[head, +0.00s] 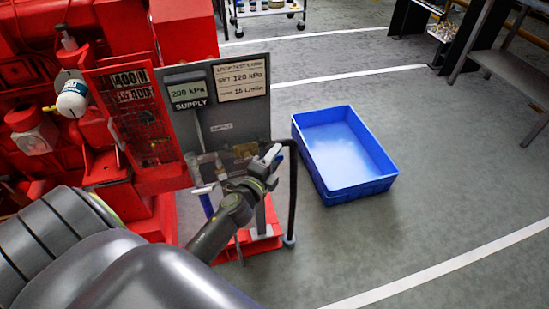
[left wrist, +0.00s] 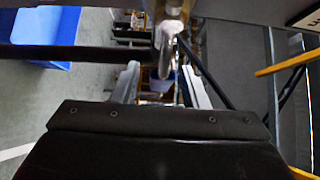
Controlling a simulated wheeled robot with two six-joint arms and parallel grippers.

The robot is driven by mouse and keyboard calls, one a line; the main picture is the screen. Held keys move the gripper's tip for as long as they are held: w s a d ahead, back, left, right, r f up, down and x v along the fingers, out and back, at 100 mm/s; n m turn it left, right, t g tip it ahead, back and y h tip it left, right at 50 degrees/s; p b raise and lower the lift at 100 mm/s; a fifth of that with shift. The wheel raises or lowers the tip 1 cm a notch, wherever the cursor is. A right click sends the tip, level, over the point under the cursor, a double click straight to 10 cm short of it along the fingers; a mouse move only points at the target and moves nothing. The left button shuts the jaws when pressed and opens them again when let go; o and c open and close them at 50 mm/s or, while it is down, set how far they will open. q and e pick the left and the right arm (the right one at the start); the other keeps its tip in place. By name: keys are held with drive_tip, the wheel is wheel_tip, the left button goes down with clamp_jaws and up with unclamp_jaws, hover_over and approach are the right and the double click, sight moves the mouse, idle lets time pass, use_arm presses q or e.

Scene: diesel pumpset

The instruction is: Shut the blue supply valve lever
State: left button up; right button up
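The grey panel (head: 228,125) carries a gauge marked SUPPLY (head: 189,92). Pipes and fittings run along its lower part. A narrow blue piece (head: 207,205) shows below a pale handle-like end (head: 204,188), left of my left gripper; I cannot tell whether it is the supply valve lever. My left gripper (head: 269,157) is at the panel's lower right corner, by the dark bent pipe. In the left wrist view its two fingers (left wrist: 161,88) stand apart, with a pale metal fitting (left wrist: 168,42) beyond them. Nothing is clearly held. My right gripper is not in view.
A blue tray (head: 307,157) lies on the floor right of the panel. A dark bent pipe (head: 293,200) stands at the panel's right side. Red pump machinery (head: 110,30) fills the left. Open floor lies at the right and front.

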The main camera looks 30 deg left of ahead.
use_arm(q)
clamp_jaws()
drive_tip(key=shift+b, duration=0.3)
